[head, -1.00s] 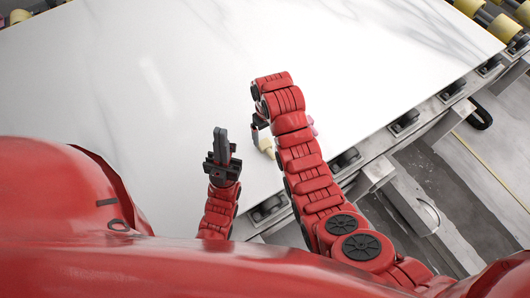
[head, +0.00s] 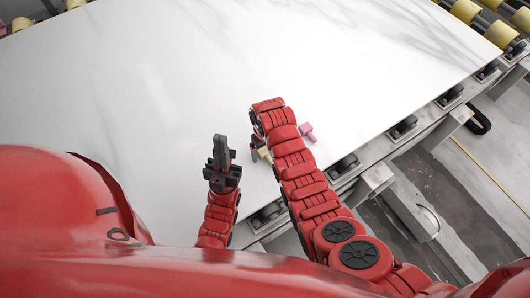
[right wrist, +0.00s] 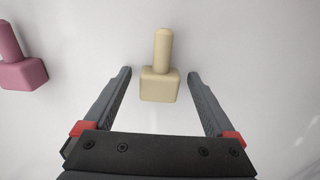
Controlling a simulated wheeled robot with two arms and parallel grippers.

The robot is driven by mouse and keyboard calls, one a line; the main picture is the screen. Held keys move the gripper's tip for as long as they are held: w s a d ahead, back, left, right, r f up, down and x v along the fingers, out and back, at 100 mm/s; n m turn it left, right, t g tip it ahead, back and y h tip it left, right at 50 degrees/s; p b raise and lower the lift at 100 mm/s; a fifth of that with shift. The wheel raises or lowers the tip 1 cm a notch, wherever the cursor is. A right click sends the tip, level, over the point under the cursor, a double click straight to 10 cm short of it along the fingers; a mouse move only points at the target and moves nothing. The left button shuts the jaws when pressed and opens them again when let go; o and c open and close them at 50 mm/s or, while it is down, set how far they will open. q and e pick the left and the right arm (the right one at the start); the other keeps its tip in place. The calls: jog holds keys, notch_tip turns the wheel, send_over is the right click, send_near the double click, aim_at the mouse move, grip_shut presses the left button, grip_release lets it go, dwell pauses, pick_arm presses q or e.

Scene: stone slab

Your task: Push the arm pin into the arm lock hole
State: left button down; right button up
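A cream piece (right wrist: 160,84), a square block with a round peg, lies on the white slab. It also shows beside my right gripper in the head view (head: 264,154). A pink piece (right wrist: 22,66) of similar shape lies to its left in the right wrist view, and right of my right arm in the head view (head: 307,131). My right gripper (right wrist: 159,73) is open, its fingers on either side of the cream block with gaps. My left gripper (head: 220,151) is over the slab's near edge; its finger gap is unclear. I cannot make out a hole in either piece.
The white marble slab (head: 150,80) is broad and clear beyond my grippers. Its right edge rests by a metal frame with rollers (head: 404,127). Yellow rollers (head: 500,35) stand at the upper right.

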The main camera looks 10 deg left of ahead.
grip_shut()
jog(key=shift+r, duration=0.1)
dwell(0.4)
